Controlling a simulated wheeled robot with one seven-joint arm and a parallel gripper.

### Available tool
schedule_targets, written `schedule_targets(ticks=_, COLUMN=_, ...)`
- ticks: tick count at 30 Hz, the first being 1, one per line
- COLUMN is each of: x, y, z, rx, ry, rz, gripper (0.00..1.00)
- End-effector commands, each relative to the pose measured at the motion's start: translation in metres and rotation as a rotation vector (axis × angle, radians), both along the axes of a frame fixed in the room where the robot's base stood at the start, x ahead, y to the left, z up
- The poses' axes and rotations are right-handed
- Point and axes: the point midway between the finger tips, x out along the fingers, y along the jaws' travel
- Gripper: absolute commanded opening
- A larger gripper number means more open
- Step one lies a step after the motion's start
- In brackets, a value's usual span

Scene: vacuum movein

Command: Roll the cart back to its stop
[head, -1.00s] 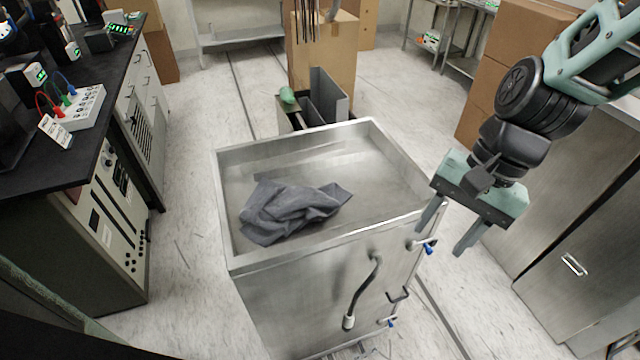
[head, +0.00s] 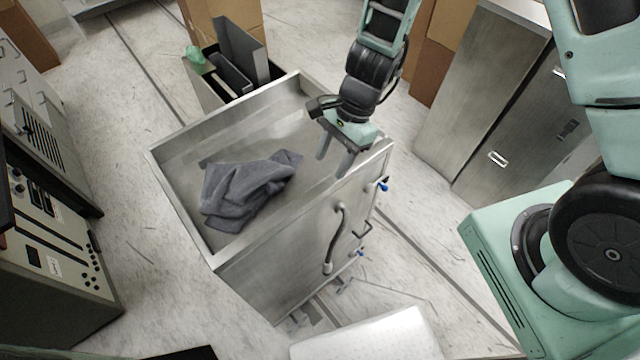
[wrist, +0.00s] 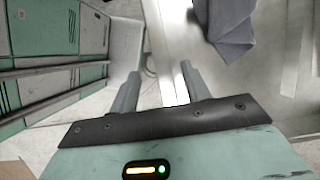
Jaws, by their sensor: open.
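The cart (head: 290,268) is a box of brushed metal with a shallow tray top, standing upright on the floor. A crumpled grey cloth (head: 245,187) lies in its tray; its edge also shows in the wrist view (wrist: 230,28). A curved black handle with a pale end (head: 338,240) and small blue-tipped fittings are on its near side. My gripper (head: 334,163) is open and empty, fingers pointing down at the cart's near rim, toward its right corner. In the wrist view the rim (wrist: 168,50) runs between the fingers; I cannot tell whether they touch it. I cannot identify the stop.
A dark open box with grey panels (head: 236,62) stands behind the cart. An instrument cabinet (head: 50,260) is at left, metal cabinets (head: 480,95) at right. A white padded thing (head: 368,338) is at the near edge. Dark lines (head: 440,268) run along the floor.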

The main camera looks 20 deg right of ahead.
Motion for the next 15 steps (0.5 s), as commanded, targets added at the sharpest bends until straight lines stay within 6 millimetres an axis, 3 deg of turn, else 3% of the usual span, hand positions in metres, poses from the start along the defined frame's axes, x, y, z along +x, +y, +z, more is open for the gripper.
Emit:
schedule_targets(ticks=6, x=-0.007, y=0.016, z=-0.043, rx=0.001, ry=0.003, rz=0.000, gripper=0.47)
schedule_targets(ticks=15, x=-0.012, y=0.028, z=-0.074, rx=0.001, ry=0.000, rz=0.001, gripper=0.47)
